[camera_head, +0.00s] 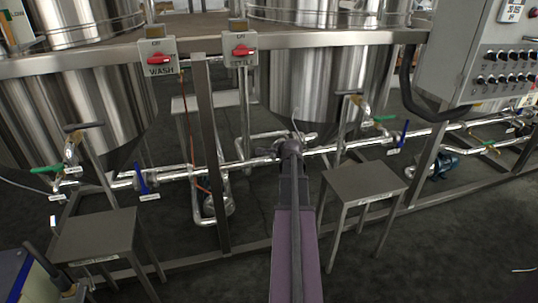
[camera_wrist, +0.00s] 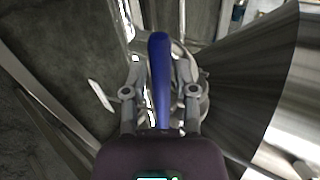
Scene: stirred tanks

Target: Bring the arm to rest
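My arm reaches forward in the head view, and my gripper (camera_head: 291,150) is at the pipe run, mostly hidden behind my own wrist. In the wrist view my gripper (camera_wrist: 160,75) has its two fingers spread apart. A blue lever handle (camera_wrist: 159,70) lies lengthwise between the fingers, with a small gap on each side, so it does not look gripped. This handle is hidden in the head view.
A steel pipe (camera_head: 238,164) runs below the tanks (camera_head: 330,85). Other blue levers stand at left (camera_head: 141,178) and right (camera_head: 404,133). Stools (camera_head: 97,235) (camera_head: 363,181) flank my arm. A frame post (camera_head: 210,160) and red-handled switch boxes (camera_head: 158,57) (camera_head: 240,50) are close by.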

